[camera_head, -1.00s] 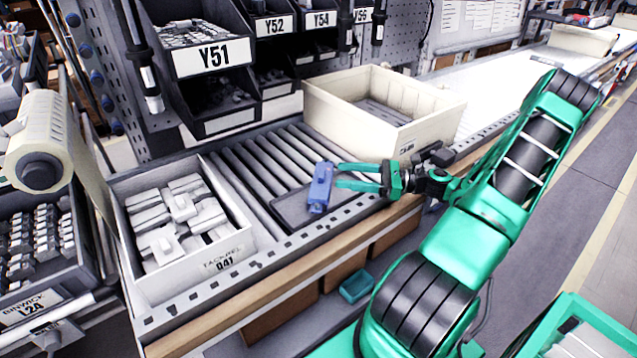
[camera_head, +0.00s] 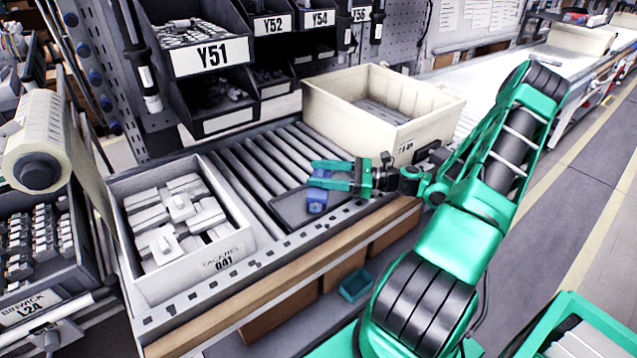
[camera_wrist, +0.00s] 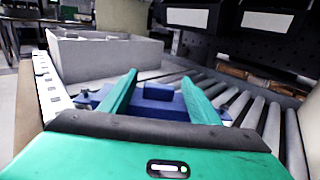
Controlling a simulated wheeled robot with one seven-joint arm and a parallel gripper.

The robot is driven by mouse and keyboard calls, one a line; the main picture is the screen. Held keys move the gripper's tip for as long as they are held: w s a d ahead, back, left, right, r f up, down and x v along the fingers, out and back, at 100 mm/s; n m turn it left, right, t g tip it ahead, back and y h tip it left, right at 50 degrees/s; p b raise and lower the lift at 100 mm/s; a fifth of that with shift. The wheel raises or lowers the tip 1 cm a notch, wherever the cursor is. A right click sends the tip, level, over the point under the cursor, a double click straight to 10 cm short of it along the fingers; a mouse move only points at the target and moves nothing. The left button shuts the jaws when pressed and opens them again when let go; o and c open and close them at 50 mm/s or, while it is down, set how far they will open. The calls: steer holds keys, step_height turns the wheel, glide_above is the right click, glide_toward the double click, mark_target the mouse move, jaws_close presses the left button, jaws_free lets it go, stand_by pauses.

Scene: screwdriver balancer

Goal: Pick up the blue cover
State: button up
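The blue cover (camera_head: 317,198) is at the front edge of a dark flat plate (camera_head: 290,208) on the roller conveyor. My green gripper (camera_head: 318,175) reaches in from the right, fingers pointing left, and its fingers hide part of the cover in the head view. In the wrist view the blue cover (camera_wrist: 158,102) shows between and beyond the two fingers of my gripper (camera_wrist: 160,85), which are apart. I cannot see the fingers pressing on it.
A box of white parts (camera_head: 240,250) stands left of the cover. Shelf bins (camera_head: 215,110) rise at the back. A wooden rail (camera_head: 275,275) runs along the front edge.

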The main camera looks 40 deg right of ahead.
mark_target(321, 173)
steer(key=c, duration=1.2)
step_height(321, 173, up, 10)
